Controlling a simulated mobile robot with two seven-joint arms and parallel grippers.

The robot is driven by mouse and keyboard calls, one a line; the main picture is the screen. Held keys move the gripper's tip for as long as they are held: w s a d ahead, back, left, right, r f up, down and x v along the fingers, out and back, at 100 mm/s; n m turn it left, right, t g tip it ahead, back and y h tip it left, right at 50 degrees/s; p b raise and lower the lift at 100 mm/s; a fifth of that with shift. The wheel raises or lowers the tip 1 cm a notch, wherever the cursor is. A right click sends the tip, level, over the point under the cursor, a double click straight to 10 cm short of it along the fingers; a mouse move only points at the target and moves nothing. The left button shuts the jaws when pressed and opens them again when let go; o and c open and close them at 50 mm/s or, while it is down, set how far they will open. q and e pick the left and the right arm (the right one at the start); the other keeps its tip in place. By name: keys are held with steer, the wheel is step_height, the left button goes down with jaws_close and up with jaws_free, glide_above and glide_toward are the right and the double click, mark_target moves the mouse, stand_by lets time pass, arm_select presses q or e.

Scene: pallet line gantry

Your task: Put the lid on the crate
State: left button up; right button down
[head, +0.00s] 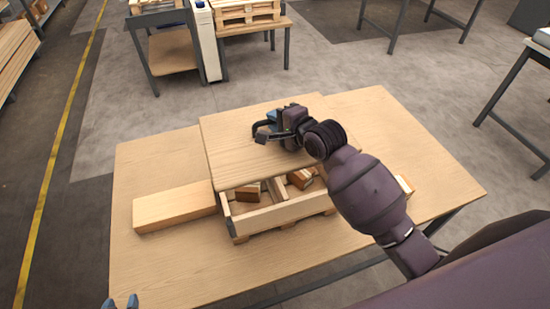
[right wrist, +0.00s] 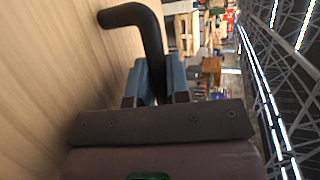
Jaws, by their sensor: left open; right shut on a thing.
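The lid (head: 235,155) is a flat light-wood board with a dark bar handle. My right gripper (head: 275,125) is shut on the handle; the right wrist view shows my blue fingers (right wrist: 155,85) around the black handle (right wrist: 147,28). The lid is over the back part of the wooden crate (head: 285,214). The crate's front part shows uncovered, with several wood blocks (head: 300,178) inside. Whether the lid touches the crate's rim I cannot tell. My left gripper (head: 120,302) is open and empty at the bottom left; only its blue fingertips show.
The crate stands on a wooden table (head: 180,262). A long wood block (head: 175,206) lies left of the crate, and another block (head: 404,185) shows at its right. The table's front left is clear. Other benches with pallets (head: 245,12) stand behind.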

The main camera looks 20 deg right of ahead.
step_height(320, 180, down, 14)
steer(key=shift+w+f+b, duration=0.1)
steer(key=shift+b, duration=0.5)
steer(key=shift+f, duration=0.3)
steer(key=c, duration=1.1)
jaws_free()
